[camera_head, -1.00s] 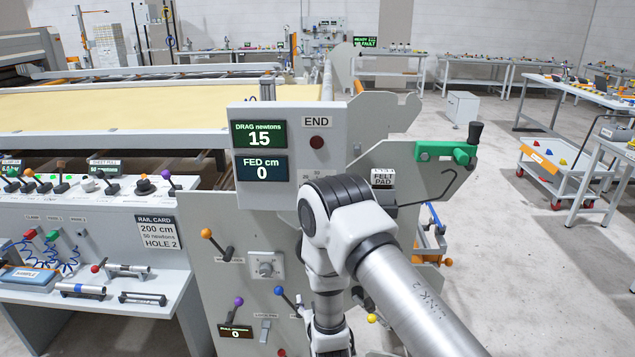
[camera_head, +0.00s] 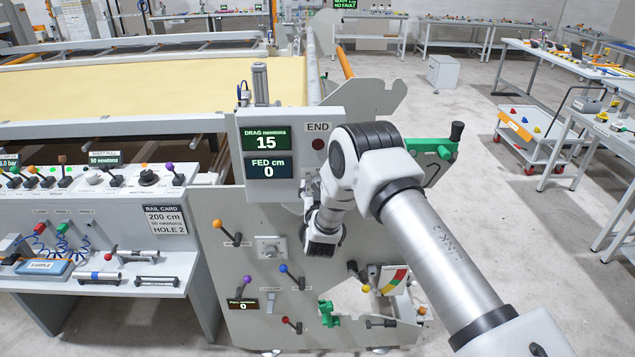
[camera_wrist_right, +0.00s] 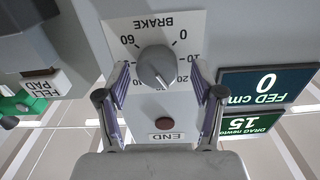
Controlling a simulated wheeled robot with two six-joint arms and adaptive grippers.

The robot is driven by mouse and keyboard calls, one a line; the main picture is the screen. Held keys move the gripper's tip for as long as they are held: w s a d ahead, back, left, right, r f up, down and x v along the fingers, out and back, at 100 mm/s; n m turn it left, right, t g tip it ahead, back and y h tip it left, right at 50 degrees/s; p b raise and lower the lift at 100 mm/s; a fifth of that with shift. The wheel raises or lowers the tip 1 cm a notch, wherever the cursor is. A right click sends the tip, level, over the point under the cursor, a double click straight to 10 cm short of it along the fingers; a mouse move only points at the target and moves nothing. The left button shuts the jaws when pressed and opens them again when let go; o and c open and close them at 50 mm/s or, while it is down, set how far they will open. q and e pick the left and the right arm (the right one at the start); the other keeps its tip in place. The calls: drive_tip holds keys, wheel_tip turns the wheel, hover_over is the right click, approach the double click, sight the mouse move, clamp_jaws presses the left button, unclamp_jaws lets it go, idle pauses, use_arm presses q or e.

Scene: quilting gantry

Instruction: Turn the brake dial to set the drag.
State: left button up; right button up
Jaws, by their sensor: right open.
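The brake dial (camera_wrist_right: 157,67) is a grey round knob on a white scale plate marked BRAKE, upside down in the right wrist view. Its light pointer mark faces down and slightly right in that picture. My right gripper (camera_wrist_right: 160,82) is open, one finger on each side of the knob, with visible gaps; depth contact is unclear. In the head view my right arm hides the dial, and the gripper (camera_head: 309,190) is near the panel below the END lamp (camera_head: 318,144). The drag display (camera_head: 266,139) reads 15 newtons. My left gripper is out of view.
The fed display (camera_head: 268,168) reads 0 cm. A rail card (camera_head: 166,228) reads 200 cm, 50 newtons, HOLE 2. Levers with coloured knobs (camera_head: 218,224) sit lower on the panel. A green clamp (camera_head: 437,147) is at right. Open floor lies right of the gantry.

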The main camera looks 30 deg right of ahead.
drive_tip(key=shift+d+f, duration=0.1)
drive_tip(key=shift+d, duration=0.2)
drive_tip(key=shift+a, duration=0.15)
drive_tip(key=c, duration=1.1)
drive_tip(key=shift+c, duration=0.2)
drive_tip(key=shift+m+b, duration=5.4)
drive_tip(key=shift+b, duration=2.85)
